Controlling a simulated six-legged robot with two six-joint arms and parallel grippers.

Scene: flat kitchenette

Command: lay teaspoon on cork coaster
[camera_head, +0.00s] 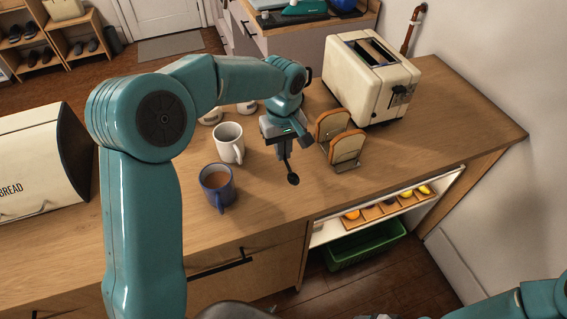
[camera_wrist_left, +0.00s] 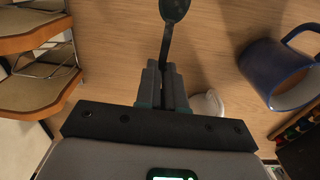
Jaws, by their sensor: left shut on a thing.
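My left gripper (camera_head: 285,150) is shut on a dark teaspoon (camera_head: 293,179), whose bowl end sticks out from the jaws over the counter. In the left wrist view the teaspoon (camera_wrist_left: 167,40) reaches away from the closed fingers (camera_wrist_left: 164,88), bowl outward. How high it is above the wood is hard to tell. I cannot make out a cork coaster in either view; the gripper and arm cover part of the counter. My right gripper is not in view; only part of that arm shows at the lower right.
A blue mug (camera_head: 217,188) with a brown drink and a white mug (camera_head: 228,143) stand left of the gripper. A toast rack (camera_head: 345,165) with bread is close on the right, a cream toaster (camera_head: 371,80) behind it. A bread bin (camera_head: 40,160) is far left. The front counter is clear.

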